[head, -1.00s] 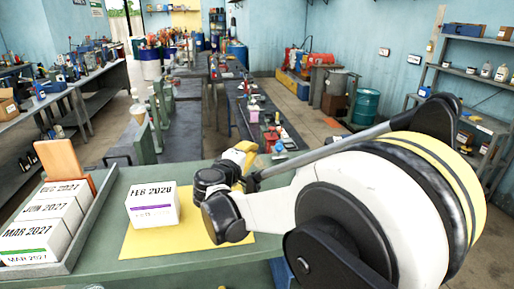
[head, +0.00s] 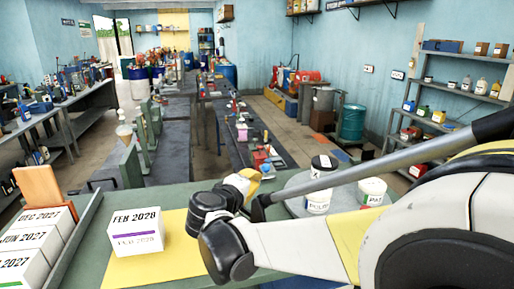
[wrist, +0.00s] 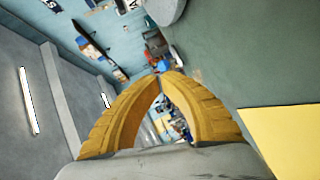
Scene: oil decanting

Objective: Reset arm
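My gripper (head: 243,183) is held above the green table, its yellow fingers pointing away from me. In the wrist view, the two curved yellow fingers (wrist: 163,76) come together at the tips, with nothing held between them. A white box marked FEB 2028 (head: 135,233), with a purple stripe, stands on a yellow mat (head: 170,262) to the left of my gripper. The yellow mat also shows at the right in the wrist view (wrist: 285,138). My arm hides part of the table and mat.
A grey tray (head: 75,243) at left holds several white date boxes (head: 28,242); an orange-brown panel (head: 40,188) stands behind them. At right, a grey round plate (head: 295,205) bears small labelled jars (head: 319,201), close to my arm. Benches with clutter lie beyond.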

